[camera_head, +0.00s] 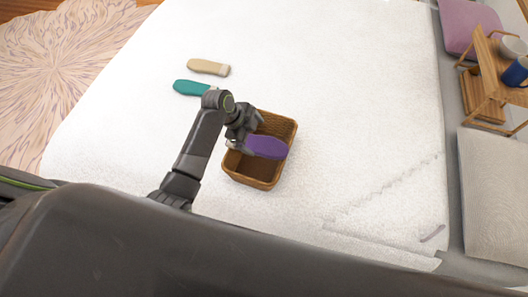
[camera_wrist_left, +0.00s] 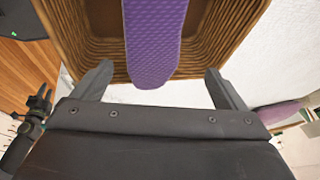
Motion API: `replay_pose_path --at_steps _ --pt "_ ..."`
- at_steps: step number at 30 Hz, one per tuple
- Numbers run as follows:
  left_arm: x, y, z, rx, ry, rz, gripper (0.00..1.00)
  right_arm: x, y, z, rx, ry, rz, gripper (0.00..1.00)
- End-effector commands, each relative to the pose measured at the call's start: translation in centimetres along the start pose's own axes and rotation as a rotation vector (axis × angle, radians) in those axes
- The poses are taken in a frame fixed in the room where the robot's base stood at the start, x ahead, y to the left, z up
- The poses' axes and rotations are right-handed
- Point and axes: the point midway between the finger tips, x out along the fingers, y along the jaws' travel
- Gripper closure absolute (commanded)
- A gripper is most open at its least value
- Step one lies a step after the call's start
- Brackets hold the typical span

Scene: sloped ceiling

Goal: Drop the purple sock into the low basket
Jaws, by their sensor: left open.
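The purple sock (camera_head: 267,147) lies across the opening of the brown wicker low basket (camera_head: 250,184) in the head view, its right end by the basket's right rim. My left gripper (camera_head: 236,144) is at the basket's left side, by the sock's left end. In the left wrist view, the sock (camera_wrist_left: 155,40) hangs in front of the basket's woven wall (camera_wrist_left: 90,35). The two fingers of my left gripper (camera_wrist_left: 158,70) are spread wide, with a gap on each side of the sock. Whether the sock touches the basket is unclear.
A teal sock (camera_head: 190,87) and a beige sock (camera_head: 208,67) lie on the white bed cover (camera_head: 350,80), beyond and left of the basket. A wooden tray table with cups (camera_head: 490,75) stands at the right. The cover right of the basket is clear.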

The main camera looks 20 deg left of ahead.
Motion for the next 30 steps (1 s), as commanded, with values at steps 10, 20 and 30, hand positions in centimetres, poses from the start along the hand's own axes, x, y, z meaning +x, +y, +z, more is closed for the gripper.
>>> replay_pose_path --at_steps 10,20,30 --pt "-5.3 -0.1 0.1 0.003 -0.003 -0.005 0.07 0.7 -0.1 0.1 0.0 0.0 0.0 0.64" --pt "-12.7 -0.1 0.2 0.005 -0.005 -0.006 0.07 1.5 -0.1 0.2 0.0 0.0 0.0 0.64" --pt "-16.8 0.0 0.1 0.001 -0.002 -0.002 0.07 1.8 -0.2 0.2 0.0 0.001 0.0 0.64"
